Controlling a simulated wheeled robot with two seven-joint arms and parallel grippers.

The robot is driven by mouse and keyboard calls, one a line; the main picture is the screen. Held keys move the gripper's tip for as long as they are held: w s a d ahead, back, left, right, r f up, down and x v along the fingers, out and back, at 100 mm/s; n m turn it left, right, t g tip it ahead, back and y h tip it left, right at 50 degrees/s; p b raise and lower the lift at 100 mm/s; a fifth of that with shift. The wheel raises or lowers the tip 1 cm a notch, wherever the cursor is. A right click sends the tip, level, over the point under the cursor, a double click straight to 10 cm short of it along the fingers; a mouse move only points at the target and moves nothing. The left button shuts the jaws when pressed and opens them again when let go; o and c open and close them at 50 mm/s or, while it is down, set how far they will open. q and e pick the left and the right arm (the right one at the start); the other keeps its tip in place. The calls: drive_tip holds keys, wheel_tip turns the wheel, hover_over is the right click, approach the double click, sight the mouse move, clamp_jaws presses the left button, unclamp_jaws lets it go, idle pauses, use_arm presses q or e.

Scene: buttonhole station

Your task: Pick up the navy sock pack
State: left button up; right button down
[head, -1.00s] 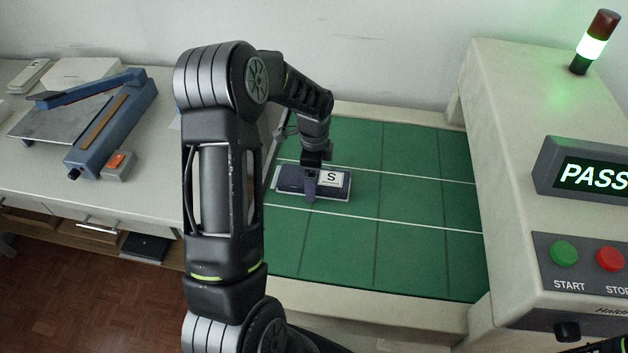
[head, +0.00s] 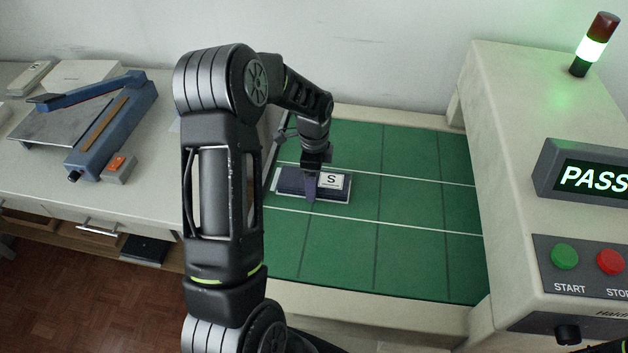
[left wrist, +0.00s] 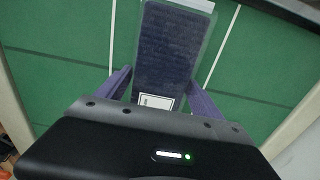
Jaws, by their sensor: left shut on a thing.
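The navy sock pack (head: 291,181) lies on the green belt, with a white size label marked S at its right end. It also shows in the left wrist view (left wrist: 166,52), in a clear wrapper with a white tab at the far end. My left gripper (head: 312,188) is down over the middle of the pack, its purple-grey fingers across it. In the left wrist view, the fingers of this gripper (left wrist: 157,86) stand on the two long sides of the pack, shut on it. I cannot see a clear gap under the pack. My right gripper is out of view.
The green belt (head: 425,200) with white lines is bare to the right. A cream machine with a PASS display (head: 590,178) and START and STOP buttons stands at the right. A blue paper trimmer (head: 110,125) rests on the left table.

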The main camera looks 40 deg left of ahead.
use_arm(q)
wheel_tip(320, 180, up, 10)
drive_tip(key=shift+b, duration=0.6)
drive_tip(key=w+d+r+n, duration=0.2)
drive_tip(key=d+n, duration=0.4)
drive_tip(key=d, duration=0.4)
drive_tip(key=w+d+r+n, duration=0.2)
drive_tip(key=d+n, duration=0.4)
drive_tip(key=d, duration=0.5)
drive_tip(key=shift+w+r, duration=0.3)
drive_tip(key=shift+r, duration=0.55)
